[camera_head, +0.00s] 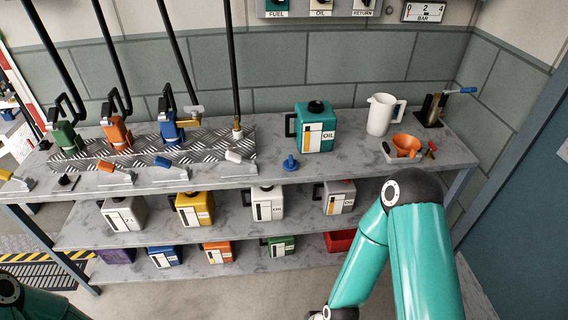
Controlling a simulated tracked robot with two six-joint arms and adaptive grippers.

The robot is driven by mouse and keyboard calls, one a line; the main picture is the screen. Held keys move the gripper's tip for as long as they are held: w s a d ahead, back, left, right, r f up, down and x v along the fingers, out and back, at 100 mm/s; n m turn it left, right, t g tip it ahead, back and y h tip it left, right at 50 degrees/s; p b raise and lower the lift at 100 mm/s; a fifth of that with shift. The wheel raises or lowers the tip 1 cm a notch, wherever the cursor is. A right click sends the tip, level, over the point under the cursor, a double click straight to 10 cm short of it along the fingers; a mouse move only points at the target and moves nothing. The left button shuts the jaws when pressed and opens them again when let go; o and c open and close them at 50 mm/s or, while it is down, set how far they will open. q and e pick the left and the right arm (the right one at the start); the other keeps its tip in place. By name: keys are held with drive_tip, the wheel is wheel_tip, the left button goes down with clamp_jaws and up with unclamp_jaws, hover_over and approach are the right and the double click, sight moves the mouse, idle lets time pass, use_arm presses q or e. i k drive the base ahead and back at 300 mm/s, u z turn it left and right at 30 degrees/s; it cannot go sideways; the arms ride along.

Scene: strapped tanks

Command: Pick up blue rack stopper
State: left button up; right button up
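A small blue stopper (290,163) stands on the top shelf of the grey bench (330,172), in front of and left of the teal oil canister (315,128). Nothing touches it. Only a dark teal part of my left arm shows in the bottom left corner.
A tread-plate rack (205,141) holds green, orange and blue nozzles on black pipes. A white jug (381,114) and an orange funnel (405,146) stand on the right. Several canisters fill the lower shelves. The bench around the stopper is mostly clear.

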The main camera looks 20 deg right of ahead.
sight(290, 164)
drive_tip(key=z, duration=0.05)
drive_tip(key=i, duration=0.85)
drive_tip(key=u, duration=0.2)
drive_tip(key=k, duration=0.95)
drive_tip(key=z, duration=0.15)
drive_tip(key=i, duration=0.95)
